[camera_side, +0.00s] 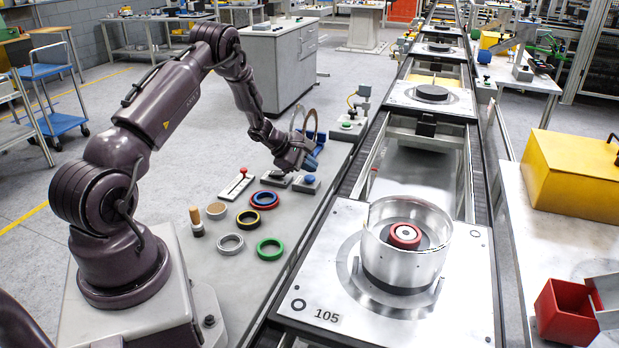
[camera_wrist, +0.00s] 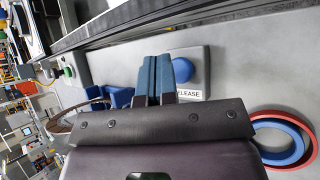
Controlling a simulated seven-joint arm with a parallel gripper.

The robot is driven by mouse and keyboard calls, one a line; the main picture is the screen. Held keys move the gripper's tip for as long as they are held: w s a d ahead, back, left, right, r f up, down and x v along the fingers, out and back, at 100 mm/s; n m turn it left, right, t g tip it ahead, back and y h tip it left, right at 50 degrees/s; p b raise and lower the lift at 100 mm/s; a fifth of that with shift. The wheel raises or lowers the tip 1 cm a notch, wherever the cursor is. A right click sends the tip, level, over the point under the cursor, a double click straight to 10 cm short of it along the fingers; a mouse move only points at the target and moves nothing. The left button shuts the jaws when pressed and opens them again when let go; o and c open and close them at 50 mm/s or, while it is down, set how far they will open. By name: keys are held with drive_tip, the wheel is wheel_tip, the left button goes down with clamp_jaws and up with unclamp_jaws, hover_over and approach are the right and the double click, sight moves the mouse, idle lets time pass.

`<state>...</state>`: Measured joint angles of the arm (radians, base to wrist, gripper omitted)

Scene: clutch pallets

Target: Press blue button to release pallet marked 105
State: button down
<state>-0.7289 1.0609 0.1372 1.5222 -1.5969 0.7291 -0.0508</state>
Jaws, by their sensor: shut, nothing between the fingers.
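The blue button (camera_side: 309,179) is a dome on a grey base on the worktable, beside the conveyor. It also shows in the wrist view (camera_wrist: 184,67), with a label reading "RELEASE" (camera_wrist: 190,93) next to it, partly covered by a finger. My gripper (camera_side: 314,160) is shut and empty, with its blue fingertips close above the button. In the wrist view the closed fingers (camera_wrist: 157,78) are just left of the dome; I cannot tell whether they touch. The pallet marked 105 (camera_side: 465,310) lies on the conveyor and carries a metal cylinder (camera_side: 408,250) with a red ring inside.
A red-topped control (camera_side: 241,186) stands left of the button. Several loose rings, including a green one (camera_side: 270,248), lie on the table in front. Another pallet (camera_side: 455,101) sits farther up the conveyor. A yellow box (camera_side: 575,175) and red bin (camera_side: 567,314) are at right.

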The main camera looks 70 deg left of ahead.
drive_tip(key=shift+f, duration=0.1)
idle(0.6)
drive_tip(key=shift+f, duration=0.3)
